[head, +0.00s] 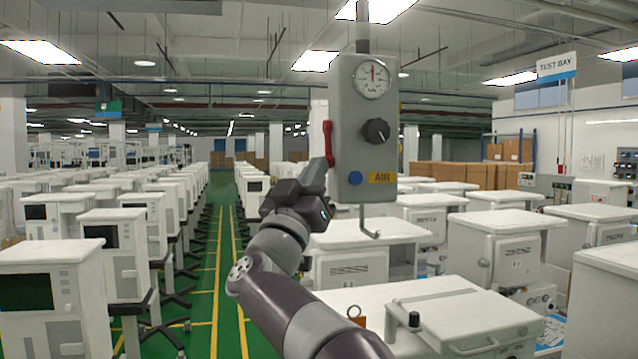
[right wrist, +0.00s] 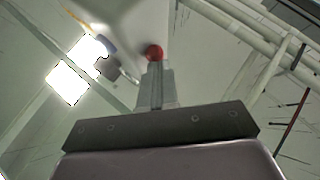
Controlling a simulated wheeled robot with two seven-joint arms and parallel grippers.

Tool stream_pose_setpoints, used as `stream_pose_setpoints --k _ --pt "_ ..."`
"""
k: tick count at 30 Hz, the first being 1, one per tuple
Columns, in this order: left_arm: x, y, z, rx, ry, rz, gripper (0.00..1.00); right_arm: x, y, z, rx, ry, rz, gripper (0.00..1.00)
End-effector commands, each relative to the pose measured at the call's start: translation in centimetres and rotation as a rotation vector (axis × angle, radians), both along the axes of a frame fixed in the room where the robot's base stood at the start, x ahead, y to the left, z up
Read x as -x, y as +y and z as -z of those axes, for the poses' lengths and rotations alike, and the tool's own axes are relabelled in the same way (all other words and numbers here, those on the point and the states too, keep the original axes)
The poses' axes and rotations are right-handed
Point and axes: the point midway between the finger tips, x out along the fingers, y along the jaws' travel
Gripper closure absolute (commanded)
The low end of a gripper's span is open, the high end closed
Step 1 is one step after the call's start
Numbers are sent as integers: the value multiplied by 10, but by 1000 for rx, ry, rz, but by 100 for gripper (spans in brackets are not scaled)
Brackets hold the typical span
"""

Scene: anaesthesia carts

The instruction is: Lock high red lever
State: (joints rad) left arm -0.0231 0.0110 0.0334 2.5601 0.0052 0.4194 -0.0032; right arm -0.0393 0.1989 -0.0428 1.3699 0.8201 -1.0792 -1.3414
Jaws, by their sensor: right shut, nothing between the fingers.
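The red lever (head: 328,143) is on the left side of a grey hanging control box (head: 348,110). It stands upright along the box's side. My right gripper (head: 320,168) is shut and empty, with its tips pointing up just below the lever's lower end. In the right wrist view the shut fingers (right wrist: 155,75) point at the round red end of the lever (right wrist: 154,52), which shows right at the tips. I cannot tell whether they touch. My left gripper is in neither view.
The box has a gauge (head: 372,79), a black knob (head: 376,131), a blue button (head: 355,179) and a hook (head: 370,228) below. White carts (head: 365,245) stand beneath and on both sides. A green aisle (head: 225,270) runs at the left. The air around the box is clear.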

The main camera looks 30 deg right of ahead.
Motion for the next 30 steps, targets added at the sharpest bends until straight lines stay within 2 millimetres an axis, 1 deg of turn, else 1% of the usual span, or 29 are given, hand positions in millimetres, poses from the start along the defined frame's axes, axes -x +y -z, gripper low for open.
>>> stream_pose_setpoints --k 1,12,30 --pt "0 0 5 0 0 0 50 -3 -1 4 7 -22 1 100" --pt "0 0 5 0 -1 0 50 -10 -3 3 6 -28 1 100" --pt "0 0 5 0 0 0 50 -12 -5 3 6 -26 1 100"
